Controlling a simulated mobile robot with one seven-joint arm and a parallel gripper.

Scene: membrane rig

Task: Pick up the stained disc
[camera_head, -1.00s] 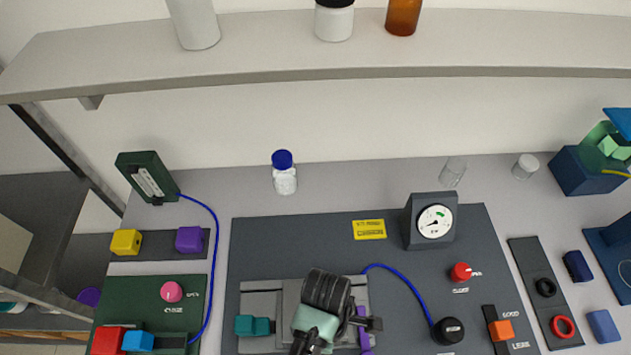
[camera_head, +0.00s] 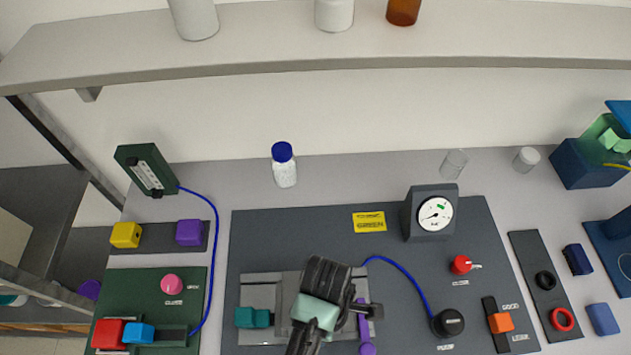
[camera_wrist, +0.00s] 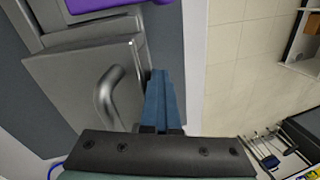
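I cannot make out a stained disc in either view. My gripper (camera_head: 316,312) is over the grey metal clamp rig (camera_head: 260,292) on the dark panel, and my arm hides the middle of the rig and the fingertips in the head view. In the wrist view the two blue fingers of my gripper (camera_wrist: 163,78) lie close together with no clear gap, beside a bent metal handle (camera_wrist: 108,98) on the grey rig. No object shows between the fingers. A teal block (camera_head: 252,317) is at the rig's left, and a purple lever (camera_head: 364,325) at its right.
A gauge (camera_head: 434,215) stands behind the rig to the right. A blue cable (camera_head: 405,277) runs to a black knob (camera_head: 448,322). A red knob (camera_head: 461,265) and an orange slider (camera_head: 501,322) lie further right. A white blue-capped bottle (camera_head: 285,170) stands behind; a shelf (camera_head: 330,50) hangs above.

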